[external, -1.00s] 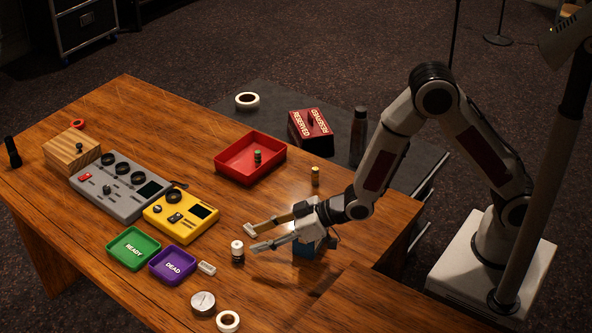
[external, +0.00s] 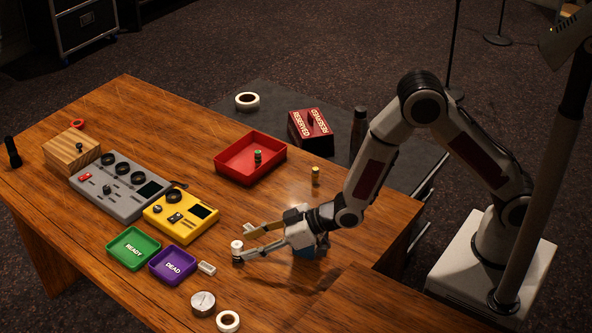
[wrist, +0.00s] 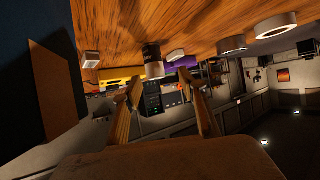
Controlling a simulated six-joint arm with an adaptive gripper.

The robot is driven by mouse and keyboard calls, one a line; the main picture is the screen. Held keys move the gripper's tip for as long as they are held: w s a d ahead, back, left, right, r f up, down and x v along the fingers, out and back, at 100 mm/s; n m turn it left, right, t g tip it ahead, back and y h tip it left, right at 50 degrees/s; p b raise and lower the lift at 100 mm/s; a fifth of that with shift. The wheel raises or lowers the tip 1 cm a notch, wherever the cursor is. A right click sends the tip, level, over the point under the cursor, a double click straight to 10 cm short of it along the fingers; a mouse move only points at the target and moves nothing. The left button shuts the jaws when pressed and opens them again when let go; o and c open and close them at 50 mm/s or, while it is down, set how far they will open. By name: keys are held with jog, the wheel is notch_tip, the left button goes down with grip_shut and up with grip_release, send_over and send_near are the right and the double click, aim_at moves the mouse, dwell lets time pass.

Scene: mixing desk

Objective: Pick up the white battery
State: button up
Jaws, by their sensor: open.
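The white battery (external: 237,244) is a short upright cylinder with a white top and a dark lower band, standing on the wooden desk right of the purple DEAD tray. My gripper (external: 246,243) is open and low over the desk, its fingers pointing left. The battery stands at the fingertips, and the nearer fingertip partly covers its base. In the wrist view, which looks upside down, the battery (wrist: 153,62) appears between and just beyond the two fingertips (wrist: 160,85). I cannot tell whether either finger touches it.
The purple DEAD tray (external: 172,265), green READY tray (external: 133,249) and a small white block (external: 207,268) lie left. A round metal tin (external: 203,303) and white tape roll (external: 228,321) are in front. A yellow tester (external: 181,216) and red tray (external: 250,174) stand behind.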

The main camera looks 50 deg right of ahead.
aim_at(237, 248)
jog(key=shift+w+f, duration=0.1)
dwell(0.3)
jog(key=shift+w+a+f, duration=0.15)
jog(key=shift+w+f, duration=0.25)
jog(key=shift+w, duration=0.15)
jog(key=shift+w+a+f, duration=0.15)
jog(key=shift+w+f, duration=0.2)
jog(key=shift+w, duration=0.2)
jog(key=shift+x, duration=1.2)
jog(key=shift+r, duration=0.1)
grip_shut()
